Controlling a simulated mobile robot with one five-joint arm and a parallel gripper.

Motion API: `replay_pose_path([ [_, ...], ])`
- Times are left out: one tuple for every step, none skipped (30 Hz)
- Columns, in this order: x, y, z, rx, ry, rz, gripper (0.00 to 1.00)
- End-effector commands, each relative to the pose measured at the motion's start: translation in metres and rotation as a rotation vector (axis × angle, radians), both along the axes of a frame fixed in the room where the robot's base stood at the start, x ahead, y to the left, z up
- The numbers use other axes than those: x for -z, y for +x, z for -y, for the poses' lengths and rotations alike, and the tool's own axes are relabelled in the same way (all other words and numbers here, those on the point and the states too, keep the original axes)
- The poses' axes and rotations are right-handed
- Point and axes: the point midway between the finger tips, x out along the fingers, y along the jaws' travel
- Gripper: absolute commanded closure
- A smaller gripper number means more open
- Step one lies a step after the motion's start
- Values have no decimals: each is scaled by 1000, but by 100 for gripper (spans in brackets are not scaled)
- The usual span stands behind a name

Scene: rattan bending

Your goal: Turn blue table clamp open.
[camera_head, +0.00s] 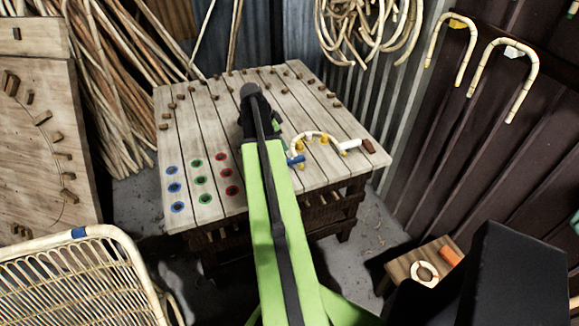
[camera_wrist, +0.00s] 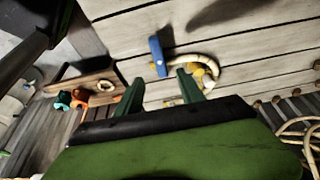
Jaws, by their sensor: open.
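The blue table clamp (camera_head: 295,160) sits on the slatted table (camera_head: 320,178) near its front edge, at the left end of a curved rattan piece (camera_head: 308,136). In the wrist view the blue clamp (camera_wrist: 158,57) shows as a blue bar just beyond the gap between my fingertips, with the rattan curving away to its right. My gripper (camera_wrist: 160,84) is open and empty, with its two green fingers apart and not visibly touching the clamp. In the head view my arm and wrist hide most of the gripper, left of the clamp.
A white clamp (camera_head: 350,144) lies at the rattan's right end, beside a brown block. Yellow pegs (camera_head: 323,139) line the curve. Blue, green and red ringed holes (camera_head: 199,180) mark the table's left front. A small wooden stand (camera_head: 405,268) holds a rattan ring. Brown pegs dot the table's back.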

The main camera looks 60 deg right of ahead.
Motion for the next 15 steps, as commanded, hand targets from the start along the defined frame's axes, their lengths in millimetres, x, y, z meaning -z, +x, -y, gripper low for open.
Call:
replay_pose_path([
  [23, -2, 4, 1, 0, 0, 55],
  [29, -4, 6, 1, 0, 0, 55],
  [37, -6, 9, 1, 0, 0, 55],
  [43, -7, 11, 1, 0, 0, 55],
  [49, -9, 13, 0, 1, -1, 55],
  [58, -11, 16, 1, 0, 0, 55],
  [64, -13, 18, 1, 0, 0, 55],
  [70, -14, 20, 1, 0, 0, 55],
  [78, -16, 22, 1, 0, 0, 55],
  [84, -18, 24, 1, 0, 0, 55],
  [89, -19, 26, 1, 0, 0, 55],
  [94, -21, 28, 1, 0, 0, 55],
  [98, -22, 30, 0, 1, -1, 55],
  [100, -23, 31, 0, 1, -1, 55],
  [103, -24, 33, 0, 1, -1, 55],
])
